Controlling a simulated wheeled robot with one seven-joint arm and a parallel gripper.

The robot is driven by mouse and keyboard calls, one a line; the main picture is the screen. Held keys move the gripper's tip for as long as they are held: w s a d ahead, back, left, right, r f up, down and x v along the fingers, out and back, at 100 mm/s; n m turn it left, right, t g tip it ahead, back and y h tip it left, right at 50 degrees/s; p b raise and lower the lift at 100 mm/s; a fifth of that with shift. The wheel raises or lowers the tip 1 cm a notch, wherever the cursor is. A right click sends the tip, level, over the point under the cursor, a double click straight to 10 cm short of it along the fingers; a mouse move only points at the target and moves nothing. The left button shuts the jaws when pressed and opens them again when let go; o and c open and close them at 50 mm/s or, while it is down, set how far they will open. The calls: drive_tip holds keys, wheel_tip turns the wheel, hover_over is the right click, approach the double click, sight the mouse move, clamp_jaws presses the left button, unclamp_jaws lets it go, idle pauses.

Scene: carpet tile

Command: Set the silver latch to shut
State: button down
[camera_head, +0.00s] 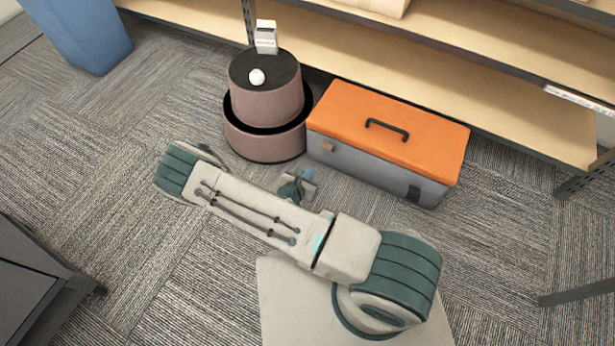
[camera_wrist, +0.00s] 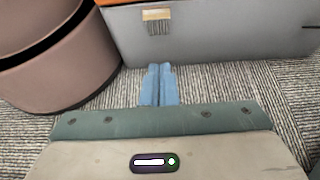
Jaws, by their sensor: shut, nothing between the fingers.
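A toolbox (camera_head: 440,135) with an orange lid and grey body stands on the carpet, its lid down. The silver latch (camera_wrist: 157,21) is on its front wall near the top, with a tan upper part and a grey ribbed lower part. In the head view this latch (camera_head: 327,146) is small, at the left of the front; I cannot tell its setting. A dark latch (camera_head: 414,193) is at the right of the front. My gripper (camera_wrist: 160,68) is shut and empty, its blue fingers pointing at the front wall below the silver latch, apart from the latch. It also shows in the head view (camera_head: 308,174).
A round brown two-tier stand (camera_head: 267,100) is close on the toolbox's left, bearing a white ball (camera_head: 257,77) and a small white box (camera_head: 266,38). Shelving (camera_head: 450,75) runs behind. A blue bin (camera_head: 85,35) is at upper left. Carpet in front is open.

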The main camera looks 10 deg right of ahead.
drive_tip(key=w+d+f+b, duration=0.1)
drive_tip(key=w+d+b, duration=0.2)
drive_tip(key=w+d, duration=0.2)
drive_tip(key=shift+w+d+f+b, duration=0.15)
drive_tip(key=shift+w+b, duration=0.25)
drive_tip(key=shift+w, duration=0.75)
